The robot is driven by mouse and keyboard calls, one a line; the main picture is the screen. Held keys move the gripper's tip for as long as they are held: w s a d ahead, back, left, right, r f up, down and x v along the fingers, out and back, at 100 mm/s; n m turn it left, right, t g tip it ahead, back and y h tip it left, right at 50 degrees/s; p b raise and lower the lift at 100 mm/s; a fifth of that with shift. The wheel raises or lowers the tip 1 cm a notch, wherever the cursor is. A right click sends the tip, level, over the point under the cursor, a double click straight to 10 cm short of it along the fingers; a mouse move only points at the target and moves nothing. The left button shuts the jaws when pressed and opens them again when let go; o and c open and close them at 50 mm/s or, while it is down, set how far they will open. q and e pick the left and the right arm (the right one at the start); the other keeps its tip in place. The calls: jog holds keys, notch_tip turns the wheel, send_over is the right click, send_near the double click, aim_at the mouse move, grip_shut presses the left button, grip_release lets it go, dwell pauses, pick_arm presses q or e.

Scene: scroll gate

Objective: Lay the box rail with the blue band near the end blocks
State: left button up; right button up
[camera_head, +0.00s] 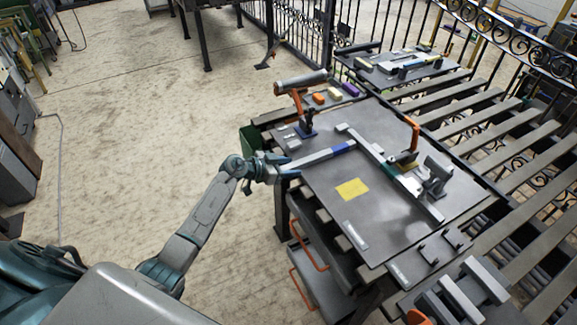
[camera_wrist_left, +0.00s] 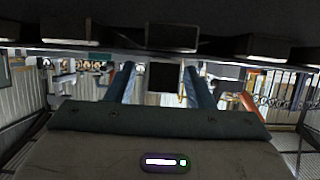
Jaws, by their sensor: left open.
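The box rail with the blue band (camera_head: 318,158) lies on the grey worktable (camera_head: 325,205), grey with a blue band at its far right end. That end is close to a long rail (camera_head: 372,150) running diagonally across the table. My left gripper (camera_head: 287,168) is open at the rail's near left end, its fingers either side of it. In the left wrist view the two blue fingers (camera_wrist_left: 160,88) stand apart with a dark square shape (camera_wrist_left: 163,77) between them; contact cannot be told. I cannot single out the end blocks with certainty. My right gripper is not in view.
Orange-handled clamps stand at the back left (camera_head: 305,120) and right (camera_head: 408,150) of the table. A grey bracket (camera_head: 436,178) stands beside the long rail. A yellow square (camera_head: 352,188) marks clear tabletop. Small coloured blocks (camera_head: 334,93) lie at the back.

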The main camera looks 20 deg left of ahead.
pick_arm(q)
jog(key=shift+s+a+r, duration=0.1)
jog(key=shift+s+a, duration=0.2)
jog(key=shift+s, duration=0.05)
jog(key=b+v, duration=0.1)
jog(key=v, duration=0.8)
jog(key=shift+s+a+r, duration=0.2)
jog(key=shift+s+r, duration=0.05)
jog(key=shift+f, duration=0.1)
